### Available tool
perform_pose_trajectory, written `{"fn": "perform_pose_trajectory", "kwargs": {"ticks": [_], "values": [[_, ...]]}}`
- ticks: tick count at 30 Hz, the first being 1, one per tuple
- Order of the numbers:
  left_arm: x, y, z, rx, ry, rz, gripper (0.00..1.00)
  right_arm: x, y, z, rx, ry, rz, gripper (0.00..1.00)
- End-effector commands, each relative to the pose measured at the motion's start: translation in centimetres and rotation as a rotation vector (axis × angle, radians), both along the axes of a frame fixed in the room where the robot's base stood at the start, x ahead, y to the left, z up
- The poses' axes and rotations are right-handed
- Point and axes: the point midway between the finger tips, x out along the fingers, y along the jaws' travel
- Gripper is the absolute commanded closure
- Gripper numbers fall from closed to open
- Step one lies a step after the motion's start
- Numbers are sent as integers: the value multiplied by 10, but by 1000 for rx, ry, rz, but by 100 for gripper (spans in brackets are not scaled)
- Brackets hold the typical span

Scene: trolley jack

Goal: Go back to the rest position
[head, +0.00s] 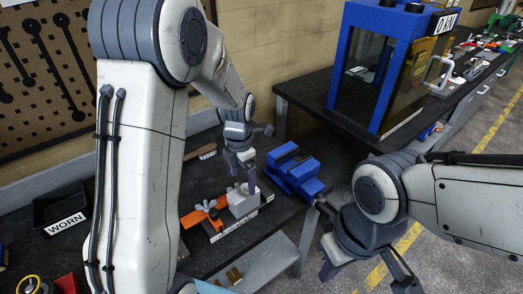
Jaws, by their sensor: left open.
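My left gripper (240,178) hangs over the workbench (256,231), fingers down and open. It is close above a light grey block (242,203) on a fixture with orange clamp parts (199,216). I cannot tell whether a finger touches the block. My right gripper (366,276) is in the lower right, in front of the bench. Its fingers are spread wide with nothing seen between them. My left arm hides part of the bench.
A blue vise (296,173) sits right of the fixture, near my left gripper. A black tray labelled WORN (66,212) is at the left. A blue-framed cabinet (377,70) stands on the back bench. Open floor (473,110) with a yellow line lies at the right.

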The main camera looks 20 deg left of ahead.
Motion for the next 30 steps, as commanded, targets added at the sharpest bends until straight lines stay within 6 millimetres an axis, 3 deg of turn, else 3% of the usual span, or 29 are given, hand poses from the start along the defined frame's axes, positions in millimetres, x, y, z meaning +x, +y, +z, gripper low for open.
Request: {"fn": "perform_pose_trajectory", "kwargs": {"ticks": [5, 8, 14, 21, 30], "values": [[-2, -4, 3, -1, -1, -36, 3, 0, 0, 0, 0, 0, 0, 100], [-10, -18, 12, -3, -5, -187, 3, 0, 0, 0, 0, 0, 0, 100], [-52, -70, 43, -13, -24, -835, 3, 0, 0, 0, 0, 0, 0, 100], [-123, -118, 72, -21, -54, -1727, 3, 0, 0, 0, 0, 0, 0, 100], [-208, -140, 88, -13, -112, -2739, 3, 0, 0, 0, 0, 0, 0, 100]]}}
